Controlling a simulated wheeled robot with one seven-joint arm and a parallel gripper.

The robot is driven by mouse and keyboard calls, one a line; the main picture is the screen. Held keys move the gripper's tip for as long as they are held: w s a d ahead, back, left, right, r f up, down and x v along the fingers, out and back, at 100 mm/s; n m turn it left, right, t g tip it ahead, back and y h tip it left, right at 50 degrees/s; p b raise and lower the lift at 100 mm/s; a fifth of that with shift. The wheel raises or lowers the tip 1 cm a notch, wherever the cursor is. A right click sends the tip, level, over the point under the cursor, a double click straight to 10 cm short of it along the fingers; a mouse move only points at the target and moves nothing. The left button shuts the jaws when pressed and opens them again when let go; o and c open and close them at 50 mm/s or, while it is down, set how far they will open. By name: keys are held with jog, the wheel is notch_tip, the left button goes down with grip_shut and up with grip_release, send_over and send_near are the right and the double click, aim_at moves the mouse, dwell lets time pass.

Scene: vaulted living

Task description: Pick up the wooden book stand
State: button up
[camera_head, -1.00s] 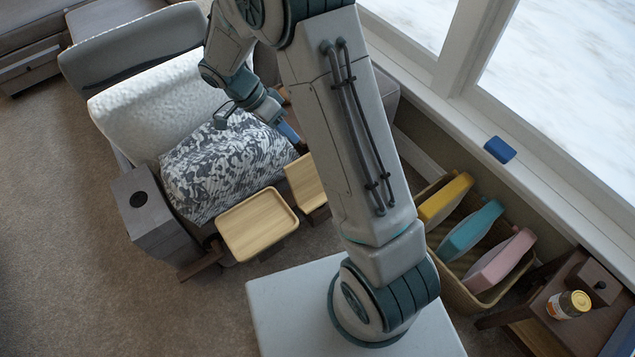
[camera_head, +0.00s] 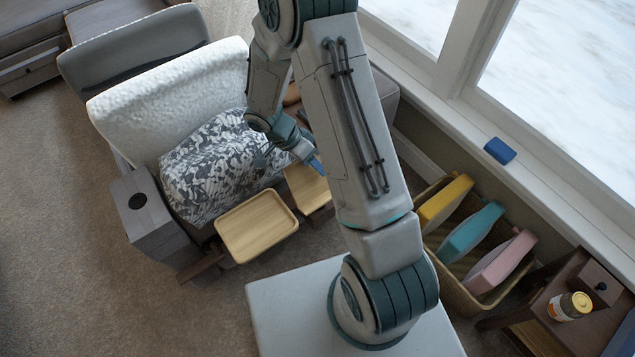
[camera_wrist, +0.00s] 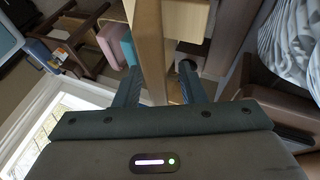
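The wooden book stand (camera_head: 306,190) is a light-wood piece with a flat panel, to the right of a light wooden tray (camera_head: 257,226) in the head view. My arm hides its right side. My gripper (camera_head: 317,167) is at its upper edge, pointing down at it. In the wrist view the stand's light-wood panel (camera_wrist: 150,55) stands edge-on between the two fingers of my gripper (camera_wrist: 160,82). The fingers are apart, with gaps showing beside the panel, so my gripper looks open around it. Contact is not visible.
A white armchair (camera_head: 165,95) with a patterned cushion (camera_head: 215,165) is behind the tray. A basket (camera_head: 455,290) with yellow, blue and pink items is at right. A small table (camera_head: 560,330) holds a jar (camera_head: 570,306). Carpet at left is clear.

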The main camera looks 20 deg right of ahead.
jog(key=shift+c, duration=0.3)
grip_shut()
dwell(1.2)
